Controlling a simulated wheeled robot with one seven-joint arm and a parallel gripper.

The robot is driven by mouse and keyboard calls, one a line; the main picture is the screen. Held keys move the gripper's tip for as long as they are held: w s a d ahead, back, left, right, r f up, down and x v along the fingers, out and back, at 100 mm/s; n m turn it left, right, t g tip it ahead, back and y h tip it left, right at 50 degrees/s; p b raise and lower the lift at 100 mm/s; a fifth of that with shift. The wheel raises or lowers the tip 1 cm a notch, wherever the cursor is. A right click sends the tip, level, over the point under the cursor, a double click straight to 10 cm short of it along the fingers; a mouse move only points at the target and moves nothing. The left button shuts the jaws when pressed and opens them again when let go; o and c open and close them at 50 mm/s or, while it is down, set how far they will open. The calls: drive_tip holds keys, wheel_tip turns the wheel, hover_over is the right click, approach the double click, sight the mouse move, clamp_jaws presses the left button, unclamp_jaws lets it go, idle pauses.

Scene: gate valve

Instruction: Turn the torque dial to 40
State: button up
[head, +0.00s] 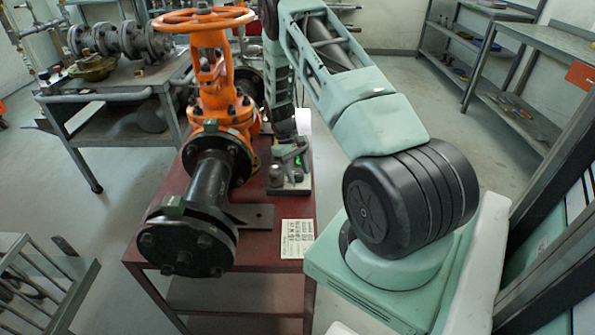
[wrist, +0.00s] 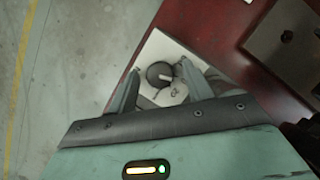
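The torque dial (wrist: 160,74) is a round black knob with a pale pointer bar in the wrist view. It sits on a light plate (wrist: 158,47) at the edge of the red table. My gripper (wrist: 159,77) is open, its two fingers apart on either side of the knob. I cannot tell whether the fingers touch it or how far above it they are. The dial's scale numbers are not readable. In the head view my gripper (head: 290,154) is over a small dark box (head: 289,187) with a green light, and the knob is mostly hidden.
An orange gate valve (head: 211,85) with a handwheel (head: 204,19) and black flanged pipe stands on the red table (head: 265,255), left of my gripper. A printed card (head: 297,238) lies at the table's front. A dark metal plate (wrist: 287,40) is at the wrist view's upper right.

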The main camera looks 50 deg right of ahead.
drive_tip(key=b+v, duration=0.1)
drive_tip(key=v, duration=1.6)
drive_tip(key=shift+r, duration=0.2)
